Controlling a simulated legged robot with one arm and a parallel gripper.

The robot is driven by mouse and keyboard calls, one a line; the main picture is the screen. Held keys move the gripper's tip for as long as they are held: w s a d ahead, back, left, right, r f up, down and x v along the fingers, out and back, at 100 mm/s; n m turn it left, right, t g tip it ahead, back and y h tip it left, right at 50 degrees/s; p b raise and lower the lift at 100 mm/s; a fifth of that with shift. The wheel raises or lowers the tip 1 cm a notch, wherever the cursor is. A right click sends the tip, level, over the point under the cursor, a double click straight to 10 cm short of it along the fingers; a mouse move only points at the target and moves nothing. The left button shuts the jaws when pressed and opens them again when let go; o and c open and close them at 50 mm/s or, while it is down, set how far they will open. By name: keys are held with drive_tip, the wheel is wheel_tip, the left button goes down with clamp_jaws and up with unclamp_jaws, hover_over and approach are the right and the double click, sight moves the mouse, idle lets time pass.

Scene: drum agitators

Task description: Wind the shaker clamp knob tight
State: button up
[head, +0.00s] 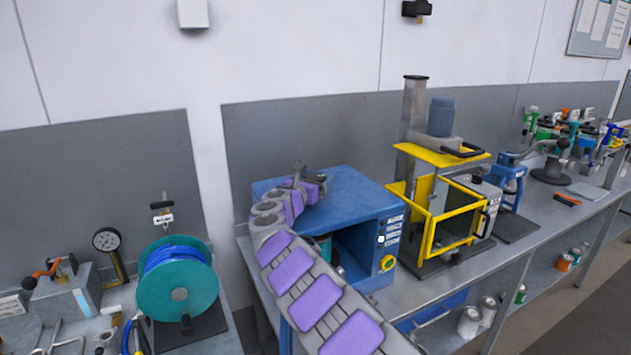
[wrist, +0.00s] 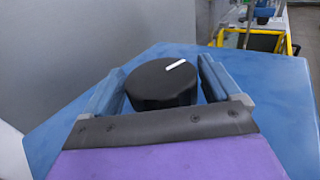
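The black round knob (wrist: 162,86) with a white line on its top stands on the blue top of the shaker in the wrist view. My gripper (wrist: 162,85) has its two blue-grey fingers either side of the knob. Narrow gaps seem to show between fingers and knob, so it looks open around it. In the head view, the blue box-shaped shaker (head: 350,205) stands on the bench, and my gripper (head: 303,178) is over its top. The knob cannot be made out there, behind my gripper and arm.
A yellow-framed machine (head: 432,215) stands right of the shaker. A teal hose reel (head: 178,280) and a pressure gauge (head: 107,240) are on the left bench. A grey wall panel (head: 290,135) rises close behind the shaker. A yellow dial (head: 388,263) is on the shaker's front.

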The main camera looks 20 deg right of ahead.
drive_tip(key=shift+o, duration=0.2)
drive_tip(key=p+v, duration=0.2)
drive_tip(key=v, duration=1.4)
drive_tip(key=shift+a, duration=0.15)
drive_tip(key=shift+s+a+f, duration=0.1)
drive_tip(key=shift+s+a, duration=0.35)
